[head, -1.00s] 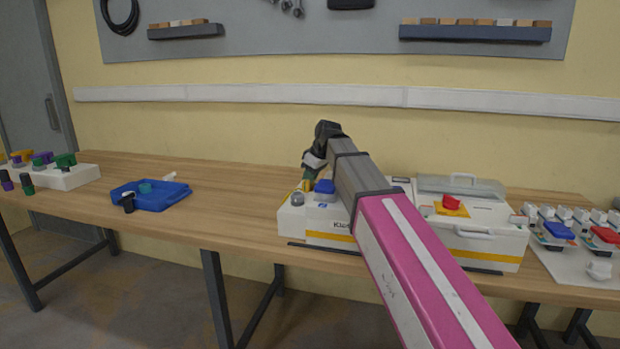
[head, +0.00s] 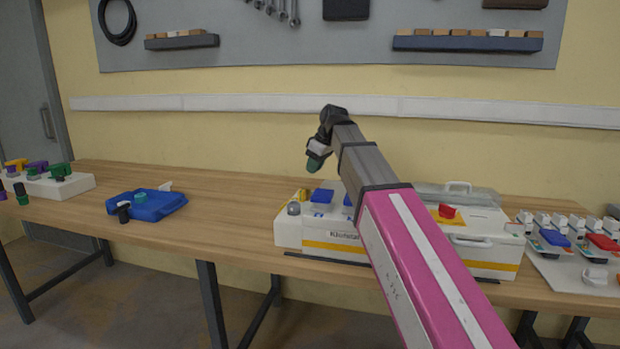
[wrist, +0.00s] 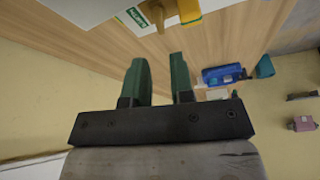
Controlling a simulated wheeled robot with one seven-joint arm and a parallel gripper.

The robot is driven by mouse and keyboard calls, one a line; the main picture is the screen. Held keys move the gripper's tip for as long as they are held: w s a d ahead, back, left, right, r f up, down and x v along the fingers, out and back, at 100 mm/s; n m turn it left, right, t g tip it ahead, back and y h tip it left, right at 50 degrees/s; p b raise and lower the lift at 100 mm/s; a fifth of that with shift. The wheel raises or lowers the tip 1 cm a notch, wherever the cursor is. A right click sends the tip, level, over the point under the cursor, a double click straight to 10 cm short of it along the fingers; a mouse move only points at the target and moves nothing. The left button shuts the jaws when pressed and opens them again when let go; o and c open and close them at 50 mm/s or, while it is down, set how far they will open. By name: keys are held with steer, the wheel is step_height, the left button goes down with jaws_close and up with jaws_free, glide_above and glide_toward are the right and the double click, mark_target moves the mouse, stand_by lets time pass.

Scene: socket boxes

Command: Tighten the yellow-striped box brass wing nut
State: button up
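The white box with a yellow stripe (head: 330,247) stands on the wooden bench, partly hidden behind my arm. Blue parts and a grey knob show on its top. A small yellow and brass part (head: 302,194) shows at its back left top. In the wrist view the brass wing nut (wrist: 156,14) shows at the top edge, partly cut off, beside a yellow part (wrist: 188,10). My gripper (head: 316,162) is above the box, apart from it. In the wrist view its two green fingers (wrist: 160,75) are apart with nothing between them; the wing nut lies beyond the fingertips.
A second white box (head: 485,245) with a red knob and lid stands right of my arm. A blue tray (head: 150,204) lies to the left, with bare bench between it and the striped box. A white plate (head: 572,270) with several switches is at far right.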

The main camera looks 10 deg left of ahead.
steer(key=shift+v, duration=1.2)
steer(key=w+a+g+h, duration=0.2)
steer(key=a+h, duration=0.2)
steer(key=a, duration=0.1)
step_height(320, 180, down, 10)
steer(key=shift+w+f, duration=0.1)
jaws_close()
